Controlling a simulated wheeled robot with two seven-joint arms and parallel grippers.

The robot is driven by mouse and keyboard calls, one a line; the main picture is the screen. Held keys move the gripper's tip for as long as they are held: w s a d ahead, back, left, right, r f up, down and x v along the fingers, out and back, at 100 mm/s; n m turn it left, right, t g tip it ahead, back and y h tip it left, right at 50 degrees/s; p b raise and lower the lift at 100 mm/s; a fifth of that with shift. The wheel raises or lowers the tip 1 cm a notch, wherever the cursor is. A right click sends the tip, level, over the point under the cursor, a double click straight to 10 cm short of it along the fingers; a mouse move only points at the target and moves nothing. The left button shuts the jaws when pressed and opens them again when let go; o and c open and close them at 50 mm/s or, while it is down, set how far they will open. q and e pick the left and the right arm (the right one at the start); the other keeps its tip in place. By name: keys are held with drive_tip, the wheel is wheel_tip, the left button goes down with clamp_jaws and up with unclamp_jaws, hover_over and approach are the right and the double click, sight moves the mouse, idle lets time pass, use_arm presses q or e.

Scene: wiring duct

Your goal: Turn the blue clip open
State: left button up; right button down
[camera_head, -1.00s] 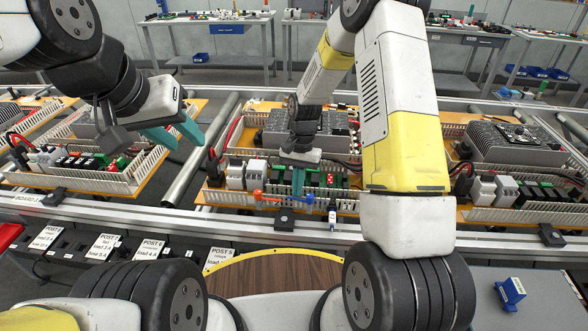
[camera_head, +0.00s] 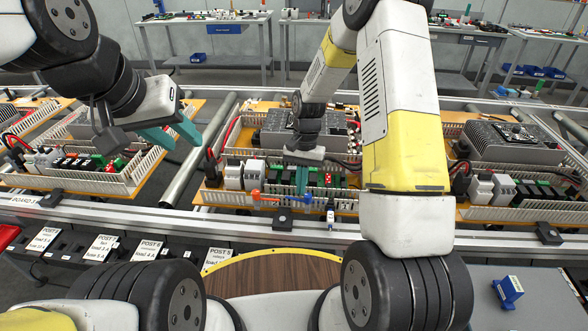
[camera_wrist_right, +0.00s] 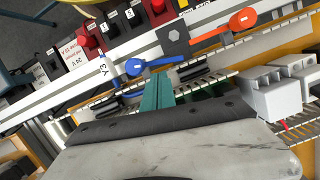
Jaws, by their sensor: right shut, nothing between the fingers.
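My right gripper (camera_head: 301,180) points down just behind the clip. In the right wrist view its teal fingers (camera_wrist_right: 157,92) are together and empty, with tips close beside the blue arm; contact cannot be told. My left gripper (camera_head: 172,136) is open and empty, up and to the left.
White slotted duct walls (camera_head: 340,198) and terminal blocks (camera_head: 235,176) stand close around my right gripper. A black block (camera_head: 284,217) sits on the rail in front. A blue holder (camera_head: 508,290) stands on the grey surface at right.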

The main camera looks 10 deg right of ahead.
drive_tip(key=w+r, duration=0.6)
drive_tip(key=r, duration=0.3)
drive_tip(key=shift+m, duration=0.3)
drive_tip(key=x, duration=0.9)
drive_tip(key=shift+s+d+f, duration=0.2)
drive_tip(key=shift+d+f, duration=0.15)
drive_tip(key=shift+d, duration=0.05)
drive_tip(key=shift+s+a, duration=0.3)
drive_tip(key=shift+s, duration=0.25)
drive_tip(key=shift+s+a, duration=0.25)
drive_tip(key=shift+s, duration=0.3)
drive_tip(key=shift+s+a, duration=0.3)
drive_tip(key=shift+s, duration=0.35)
